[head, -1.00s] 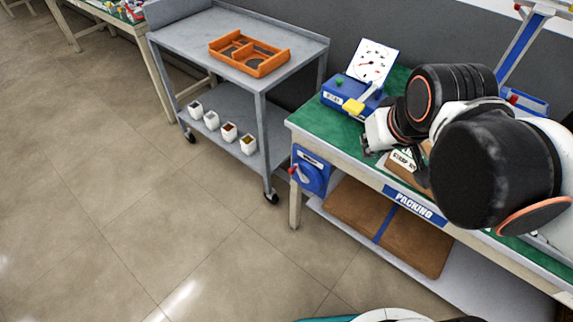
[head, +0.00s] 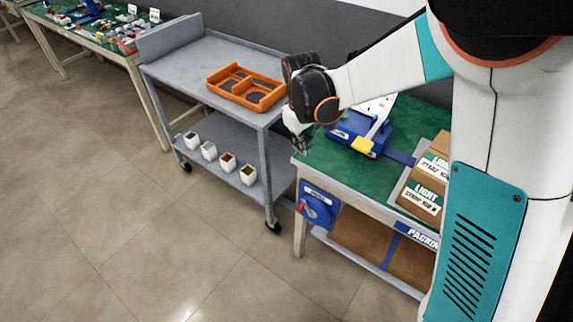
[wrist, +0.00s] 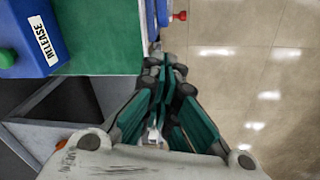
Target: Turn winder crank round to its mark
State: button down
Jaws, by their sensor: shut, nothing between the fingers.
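The winder is a blue box (head: 320,206) on the left end of the packing table, below its top. Its crank has a red knob (head: 300,207) on the box's left side. In the wrist view the red knob (wrist: 181,16) sticks out to the right of the table edge, beyond my fingertips. My gripper (head: 303,145) is above the table's left corner, higher than the winder and apart from the crank. In the wrist view my gripper (wrist: 165,68) is shut and empty. The crank's mark cannot be made out.
A blue press-like device (head: 358,135) with a yellow lever end stands on the green table top (head: 327,157). Cardboard boxes (head: 428,187) lie to its right. A grey cart (head: 198,60) with an orange tray (head: 232,99) stands close on the left. The floor before the winder is clear.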

jog(key=w+a+f+n+g+p, duration=0.1)
jog(key=a+f, duration=0.2)
jog(key=f, duration=0.3)
jog(key=a+f+n+g+h, duration=0.1)
jog(key=a+f, duration=0.1)
jog(key=f, duration=0.4)
jog(key=w+a+f+n+p, duration=0.1)
jog(key=a+f, duration=0.2)
jog(key=f, duration=0.3)
notch_tip(320, 180, down, 10)
jog(key=s+d+b, duration=0.1)
jog(key=d+b, duration=0.1)
jog(key=b, duration=0.2)
jog(key=shift+s+d+r+b, duration=0.7)
jog(key=shift+s+d+r, duration=0.4)
jog(key=shift+d, duration=0.2)
jog(key=shift+w, duration=0.1)
